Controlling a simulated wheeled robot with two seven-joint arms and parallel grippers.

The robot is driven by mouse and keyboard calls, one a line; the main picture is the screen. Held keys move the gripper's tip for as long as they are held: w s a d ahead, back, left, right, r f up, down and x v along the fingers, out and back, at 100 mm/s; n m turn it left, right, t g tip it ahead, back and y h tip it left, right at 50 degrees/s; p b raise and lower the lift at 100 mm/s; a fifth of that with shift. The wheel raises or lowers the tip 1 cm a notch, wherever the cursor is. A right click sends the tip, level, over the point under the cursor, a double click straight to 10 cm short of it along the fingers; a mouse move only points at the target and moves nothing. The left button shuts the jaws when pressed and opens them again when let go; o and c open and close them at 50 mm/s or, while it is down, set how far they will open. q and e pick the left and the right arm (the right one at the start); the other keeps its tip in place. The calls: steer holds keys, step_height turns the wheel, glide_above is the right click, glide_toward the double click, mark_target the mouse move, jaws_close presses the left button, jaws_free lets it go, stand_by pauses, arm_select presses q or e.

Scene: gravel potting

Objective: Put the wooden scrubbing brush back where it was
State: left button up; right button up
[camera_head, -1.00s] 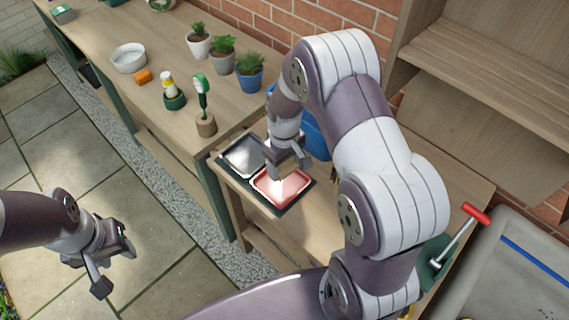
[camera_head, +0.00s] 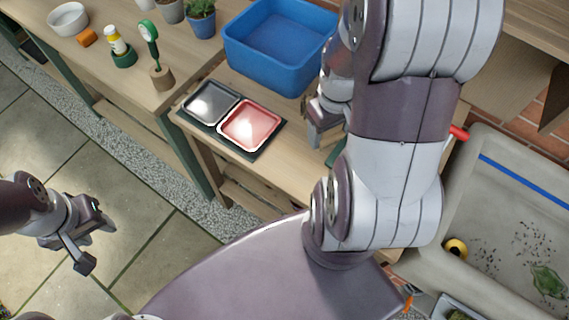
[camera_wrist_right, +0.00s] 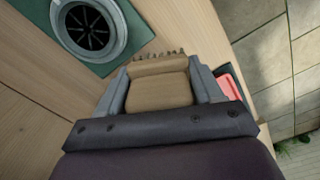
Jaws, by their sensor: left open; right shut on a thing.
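The wooden scrubbing brush (camera_wrist_right: 160,84) is between the fingers of my right gripper (camera_wrist_right: 160,88), a tan wooden block with dark bristles along its far edge. In the head view, my right gripper (camera_head: 325,128) is over the bench just right of the red tray (camera_head: 280,124); the brush is hard to make out there behind my arm. My left gripper (camera_head: 95,243) is open and empty over the paving, left of the benches.
A green mat (camera_wrist_right: 128,42) with a round grey ring (camera_wrist_right: 60,28) around dark vanes lies beside the brush. A dark tray (camera_head: 187,103), a blue bin (camera_head: 262,68) and potted plants (camera_head: 201,20) stand nearby. A grey sink (camera_head: 500,215) is at right.

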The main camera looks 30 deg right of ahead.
steer(key=s+a+f, duration=0.2)
steer(key=s+a, duration=0.1)
steer(key=s, duration=0.2)
steer(key=n+b, duration=0.1)
steer(key=b, duration=0.1)
glide_above(285, 162)
step_height(285, 162, down, 7)
steer(key=shift+s+r, duration=0.1)
steer(key=shift+r, duration=0.05)
step_height(285, 162, down, 4)
steer(key=shift+a+r+b, duration=0.1)
steer(key=shift+b, duration=0.3)
steer(key=shift+f, duration=0.2)
steer(key=o, duration=1.1)
